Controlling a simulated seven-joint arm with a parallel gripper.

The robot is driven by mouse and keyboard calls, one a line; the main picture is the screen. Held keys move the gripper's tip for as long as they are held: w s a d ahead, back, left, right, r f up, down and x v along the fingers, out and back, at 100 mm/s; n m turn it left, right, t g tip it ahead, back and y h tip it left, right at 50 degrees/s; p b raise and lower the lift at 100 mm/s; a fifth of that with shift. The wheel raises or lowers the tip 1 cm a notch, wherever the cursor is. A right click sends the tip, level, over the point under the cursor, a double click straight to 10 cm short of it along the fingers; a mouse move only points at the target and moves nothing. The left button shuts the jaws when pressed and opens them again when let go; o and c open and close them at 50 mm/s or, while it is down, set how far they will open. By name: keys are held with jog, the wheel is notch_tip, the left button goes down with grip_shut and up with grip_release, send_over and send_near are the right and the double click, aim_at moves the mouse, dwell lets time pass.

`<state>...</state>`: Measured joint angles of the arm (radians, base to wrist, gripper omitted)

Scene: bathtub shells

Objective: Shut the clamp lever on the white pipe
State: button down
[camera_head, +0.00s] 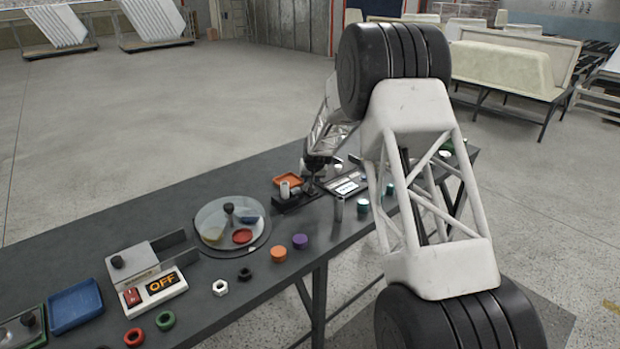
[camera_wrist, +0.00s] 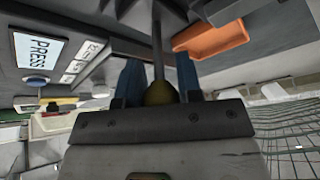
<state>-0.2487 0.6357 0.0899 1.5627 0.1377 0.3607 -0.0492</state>
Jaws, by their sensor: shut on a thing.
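The white pipe (camera_head: 284,190) is a short upright piece on a dark clamp block (camera_head: 290,205), near the back of the table. My gripper (camera_head: 312,180) reaches down just right of the pipe. In the wrist view my gripper (camera_wrist: 158,75) has its two blue fingers on either side of a thin grey clamp lever (camera_wrist: 157,40) with an olive knob (camera_wrist: 160,93). It is shut on the lever. The lever's far end and its contact with the pipe are hard to make out.
An orange tray (camera_head: 288,179) lies behind the pipe; it also shows in the wrist view (camera_wrist: 212,38). A panel with a white screen (camera_head: 347,187) is close on the right. A silver cylinder (camera_head: 339,208) stands in front. A round glass-topped dish (camera_head: 232,222) is to the left.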

jog(key=shift+s+d+f+t+y, duration=0.1)
jog(key=shift+s+d+t+y, duration=0.35)
jog(key=shift+t+y, duration=0.25)
dwell(0.9)
jog(key=c, duration=0.8)
grip_release()
jog(key=shift+v, duration=3.9)
